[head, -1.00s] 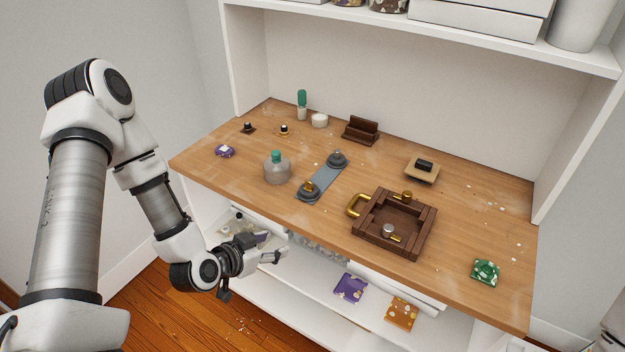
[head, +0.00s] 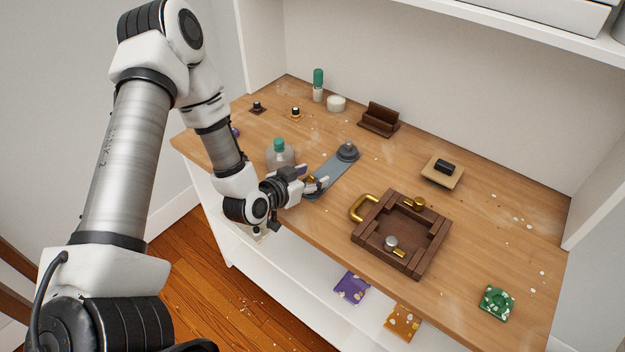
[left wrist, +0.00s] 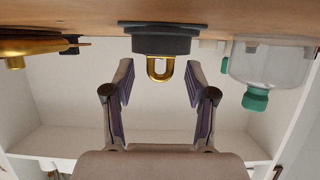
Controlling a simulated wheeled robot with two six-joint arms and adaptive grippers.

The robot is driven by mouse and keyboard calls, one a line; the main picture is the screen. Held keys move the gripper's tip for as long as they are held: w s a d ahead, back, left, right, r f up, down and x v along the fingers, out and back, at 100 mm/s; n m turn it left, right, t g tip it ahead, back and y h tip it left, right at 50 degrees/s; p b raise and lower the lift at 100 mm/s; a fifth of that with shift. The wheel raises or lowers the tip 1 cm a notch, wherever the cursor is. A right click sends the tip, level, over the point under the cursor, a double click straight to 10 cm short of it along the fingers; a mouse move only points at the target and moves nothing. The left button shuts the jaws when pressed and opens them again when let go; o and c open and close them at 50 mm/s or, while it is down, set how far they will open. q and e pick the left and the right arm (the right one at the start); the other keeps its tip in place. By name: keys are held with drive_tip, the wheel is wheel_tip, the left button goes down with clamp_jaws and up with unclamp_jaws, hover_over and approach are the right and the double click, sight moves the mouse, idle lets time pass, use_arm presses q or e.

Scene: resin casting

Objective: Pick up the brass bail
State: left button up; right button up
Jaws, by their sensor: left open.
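The brass bail (left wrist: 159,68) is a small gold loop on a dark grey round base (left wrist: 162,42), shown inverted in the left wrist view. In the head view this base is at the near end of the grey strip (head: 333,173), mostly hidden behind my left gripper (head: 316,184). My left gripper also shows in the left wrist view (left wrist: 160,88). It is open, with its two purple-padded fingers on either side of the bail in that picture. I see no contact between them and the bail. My right gripper is not in view.
A clear bottle with a green cap (head: 279,155) stands close beside the left gripper. A brown wooden frame (head: 371,235) with a large brass handle (head: 361,207) lies to the right. A second grey round piece (head: 347,150) sits at the strip's far end.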

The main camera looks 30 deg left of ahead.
use_arm(q)
drive_tip(key=shift+w+d+f, duration=0.1)
drive_tip(key=shift+w+f, duration=0.05)
drive_tip(key=shift+w, duration=0.25)
drive_tip(key=shift+s, duration=0.1)
drive_tip(key=c, duration=0.9)
